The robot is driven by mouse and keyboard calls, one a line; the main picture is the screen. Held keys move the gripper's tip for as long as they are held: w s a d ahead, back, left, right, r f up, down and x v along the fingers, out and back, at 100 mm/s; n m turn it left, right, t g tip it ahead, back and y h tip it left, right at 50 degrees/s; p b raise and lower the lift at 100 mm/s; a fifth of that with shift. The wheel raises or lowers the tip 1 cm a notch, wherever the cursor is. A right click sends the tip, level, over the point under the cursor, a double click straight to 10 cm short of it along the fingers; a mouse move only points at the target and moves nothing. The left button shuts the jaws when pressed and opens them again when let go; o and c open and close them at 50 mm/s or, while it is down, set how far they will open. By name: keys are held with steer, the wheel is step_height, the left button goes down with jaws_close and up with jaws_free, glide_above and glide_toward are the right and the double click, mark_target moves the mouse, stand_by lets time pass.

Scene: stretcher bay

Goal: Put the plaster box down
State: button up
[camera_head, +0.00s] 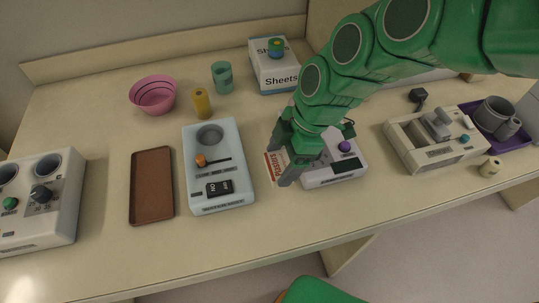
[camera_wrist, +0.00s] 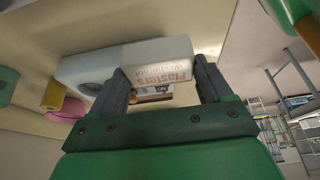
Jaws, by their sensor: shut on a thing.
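The plaster box (camera_head: 273,166) is a small white box with red and orange lettering. It is between the fingers of my gripper (camera_head: 279,167), which partly hide it in the head view. In the wrist view the plaster box (camera_wrist: 158,65) shows its "Plasters" label, and the dark fingers of my gripper (camera_wrist: 160,85) stand on either side of it. My gripper is shut on the box, between a pale blue device and a white device. I cannot tell whether the box touches the table.
The pale blue device (camera_head: 218,165) stands left of the box, and the white device with a purple knob (camera_head: 335,165) stands right. A brown tray (camera_head: 152,186) lies empty further left. Bare table (camera_head: 270,222) lies in front. A "Sheets" box (camera_head: 273,68) stands behind.

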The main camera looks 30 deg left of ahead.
steer(key=w+a+f, duration=0.2)
steer(key=f, duration=0.1)
steer(key=w+a+f, duration=0.2)
steer(key=a+f, duration=0.1)
steer(key=shift+w+a, duration=0.15)
steer(key=shift+w, duration=0.25)
steer(key=shift+w+a+f, duration=0.45)
steer(key=shift+f, duration=1.75)
steer(key=shift+f, duration=0.1)
steer(key=o, duration=1)
steer(key=shift+c, duration=0.2)
